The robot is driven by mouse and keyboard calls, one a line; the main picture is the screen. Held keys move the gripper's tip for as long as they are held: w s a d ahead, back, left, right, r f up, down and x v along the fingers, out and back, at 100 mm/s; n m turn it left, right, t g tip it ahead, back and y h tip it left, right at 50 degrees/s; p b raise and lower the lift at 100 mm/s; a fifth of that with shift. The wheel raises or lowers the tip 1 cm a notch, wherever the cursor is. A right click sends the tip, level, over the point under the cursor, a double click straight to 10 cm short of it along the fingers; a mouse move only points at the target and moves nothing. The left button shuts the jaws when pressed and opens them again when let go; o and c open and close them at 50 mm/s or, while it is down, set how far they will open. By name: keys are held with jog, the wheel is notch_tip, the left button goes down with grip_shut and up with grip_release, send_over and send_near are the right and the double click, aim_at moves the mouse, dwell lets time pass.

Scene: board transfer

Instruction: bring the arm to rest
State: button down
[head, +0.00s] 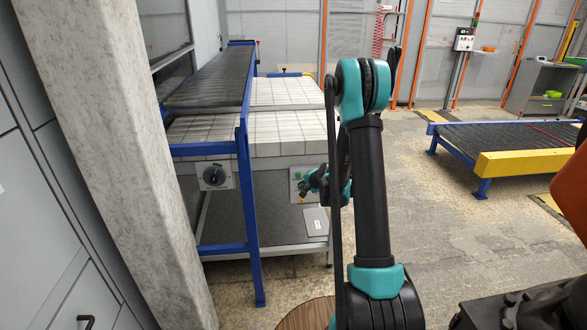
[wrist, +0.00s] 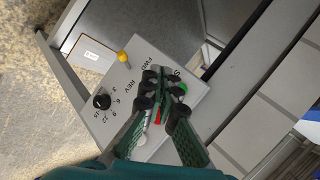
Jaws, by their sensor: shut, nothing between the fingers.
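My arm reaches forward through the middle of the head view, bent at a teal elbow. My gripper (head: 311,182) is small and partly hidden behind my arm there, in front of a grey control box on the side of the bench. In the wrist view my gripper (wrist: 163,82) is shut and empty, with its green fingers close together. Its fingertips are over the control box (wrist: 115,120), beside a green button (wrist: 181,89). Whether they touch the box I cannot tell.
The bench (head: 285,130) carries white, grid-marked boards beside a dark roller conveyor (head: 212,78) with a blue frame. A second box has a black dial (head: 213,176). A concrete pillar (head: 110,130) stands close on the left. Another conveyor (head: 510,136) is right; open floor lies between.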

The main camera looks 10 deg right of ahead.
jog(key=s+r+n+g+h, duration=0.1)
jog(key=s+r+n, duration=0.3)
jog(key=s, duration=0.5)
jog(key=s+r+n+g, duration=0.1)
jog(key=s+r, duration=0.5)
jog(key=s, duration=0.3)
jog(key=s+d+n+g+h, duration=0.1)
jog(key=s+n, duration=0.2)
jog(key=s, duration=0.9)
jog(key=s+d+f+n+g+h, duration=0.1)
jog(key=s+d+n, duration=0.1)
jog(key=s, duration=1)
jog(key=shift+d+f+n+g+h, duration=0.15)
jog(key=shift+d+n+g+h, duration=0.15)
jog(key=shift+n+g+h, duration=0.15)
